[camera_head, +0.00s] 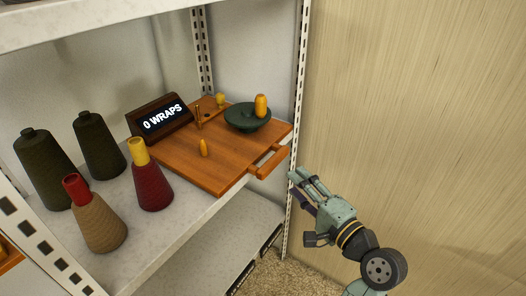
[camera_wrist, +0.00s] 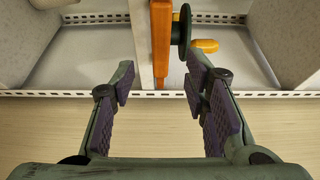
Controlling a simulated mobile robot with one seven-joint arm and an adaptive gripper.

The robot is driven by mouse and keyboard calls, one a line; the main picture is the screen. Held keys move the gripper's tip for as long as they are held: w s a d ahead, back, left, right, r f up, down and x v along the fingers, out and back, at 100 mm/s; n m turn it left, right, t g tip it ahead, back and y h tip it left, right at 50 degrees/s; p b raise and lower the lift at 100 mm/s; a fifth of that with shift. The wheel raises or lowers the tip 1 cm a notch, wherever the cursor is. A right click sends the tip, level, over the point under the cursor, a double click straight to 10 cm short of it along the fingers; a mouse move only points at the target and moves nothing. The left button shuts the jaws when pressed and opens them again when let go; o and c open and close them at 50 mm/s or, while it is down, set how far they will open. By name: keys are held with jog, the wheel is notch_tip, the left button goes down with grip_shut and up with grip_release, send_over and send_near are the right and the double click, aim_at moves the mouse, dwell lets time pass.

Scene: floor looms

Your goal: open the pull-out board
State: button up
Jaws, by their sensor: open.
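The pull-out board (camera_head: 220,160) is a flat orange-brown wooden panel on the white shelf. A bar handle (camera_head: 273,161) sticks out from its right-hand edge. My gripper (camera_head: 302,181) is open and empty, to the right of and slightly below the handle in the head view, apart from it. In the wrist view the board (camera_wrist: 160,35) shows edge-on as an upright orange strip, beyond and between the spread fingers (camera_wrist: 163,80). I cannot clearly tell the handle from the board edge there.
Several thread cones, such as a maroon one (camera_head: 151,187), stand left. A perforated post (camera_head: 298,90) rises beside the handle.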

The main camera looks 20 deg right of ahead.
aim_at(276, 164)
jog(key=p+x, duration=0.2)
jog(key=x, duration=0.8)
jog(key=shift+w+a, duration=0.1)
jog(key=shift+w, duration=0.1)
jog(key=shift+c, duration=0.2)
grip_shut()
dwell(0.4)
